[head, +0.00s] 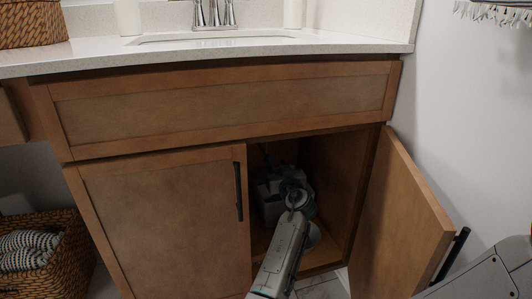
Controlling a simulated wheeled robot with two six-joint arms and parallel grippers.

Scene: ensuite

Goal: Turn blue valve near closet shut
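My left gripper (268,194) is inside the open right side of the sink cabinet (325,205), at the end of my arm that reaches in from the bottom of the head view. The gripper is in shadow and partly covered by my own wrist, so I cannot tell whether its fingers are open or shut, or whether they touch anything. I cannot make out a blue valve; the back of the cabinet is dark and partly hidden by my arm. My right gripper is out of view.
The right cabinet door (400,220) stands open beside my arm, with its black handle (452,254) near the lower right. The left door (165,222) is closed. The countertop (340,43) overhangs above. A wicker basket (70,260) with towels sits at lower left.

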